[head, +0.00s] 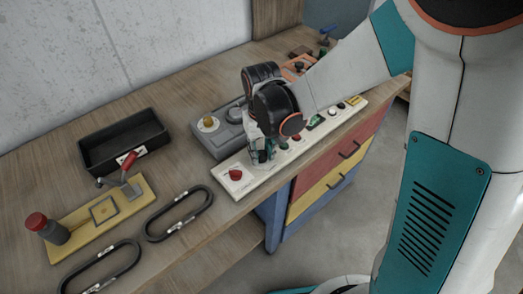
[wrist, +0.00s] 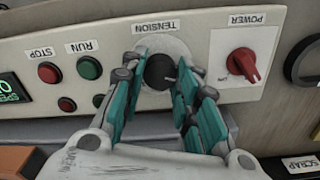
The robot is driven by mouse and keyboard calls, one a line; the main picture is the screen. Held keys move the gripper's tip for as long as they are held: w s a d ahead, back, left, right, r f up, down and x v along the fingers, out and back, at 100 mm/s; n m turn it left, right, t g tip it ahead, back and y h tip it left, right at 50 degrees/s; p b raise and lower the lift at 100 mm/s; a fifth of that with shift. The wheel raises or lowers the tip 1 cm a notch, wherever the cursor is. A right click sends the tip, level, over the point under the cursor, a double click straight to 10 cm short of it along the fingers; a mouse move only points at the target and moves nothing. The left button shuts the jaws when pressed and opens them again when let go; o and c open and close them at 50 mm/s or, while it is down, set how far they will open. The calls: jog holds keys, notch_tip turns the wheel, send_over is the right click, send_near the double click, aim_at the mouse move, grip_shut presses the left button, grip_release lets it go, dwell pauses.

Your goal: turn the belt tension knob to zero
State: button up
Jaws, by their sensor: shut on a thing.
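The tension knob (wrist: 159,71) is black and round, with a light pointer line on its right side in the wrist view. It sits on a pale round dial under the upside-down TENSION label (wrist: 157,27). My gripper (wrist: 165,80) has its teal fingers on both sides of the knob and is shut on it. In the head view, my gripper (head: 262,152) reaches down onto the cream control panel (head: 248,183) along the bench's front edge. There the knob is hidden behind my fingers and wrist.
A red power knob (wrist: 242,63) is close to my right finger. A red stop button (wrist: 49,72) and green run button (wrist: 89,68) lie left. On the bench are a grey unit (head: 220,143), black tray (head: 95,158), yellow board (head: 75,232) and black loops (head: 180,237).

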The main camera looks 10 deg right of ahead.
aim_at(262, 154)
jog(key=shift+n, duration=1.9)
jog(key=o, duration=1.1)
jog(key=shift+c, duration=0.2)
jog(key=shift+r, duration=0.1)
notch_tip(262, 154, up, 7)
jog(key=shift+r, duration=0.2)
